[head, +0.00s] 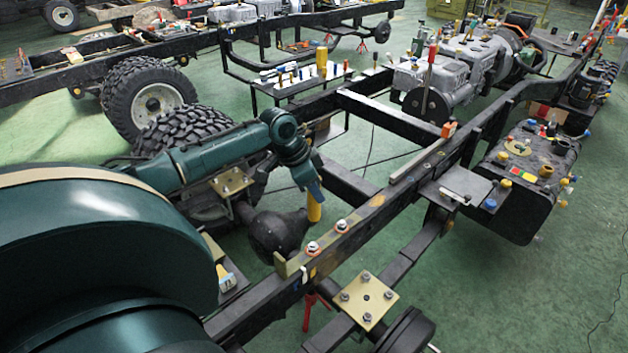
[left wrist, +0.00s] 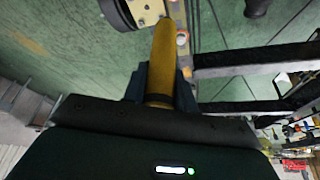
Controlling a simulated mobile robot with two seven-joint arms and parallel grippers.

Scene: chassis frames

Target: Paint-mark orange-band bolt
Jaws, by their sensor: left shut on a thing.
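My left gripper (head: 312,188) is shut on a yellow paint marker (head: 314,209), which points down beside the chassis rail. In the left wrist view the marker (left wrist: 161,62) sits between the dark jaws (left wrist: 160,88). I cannot tell which has the orange band. My right gripper is not in view.
The black chassis rail (head: 400,205) runs diagonally through the head view. A tan plate with several bolts (head: 366,300) lies in front. A black tank with coloured caps (head: 530,180) is at the right. A side table with tools (head: 300,84) stands behind. Green floor (head: 480,300) is open at lower right.

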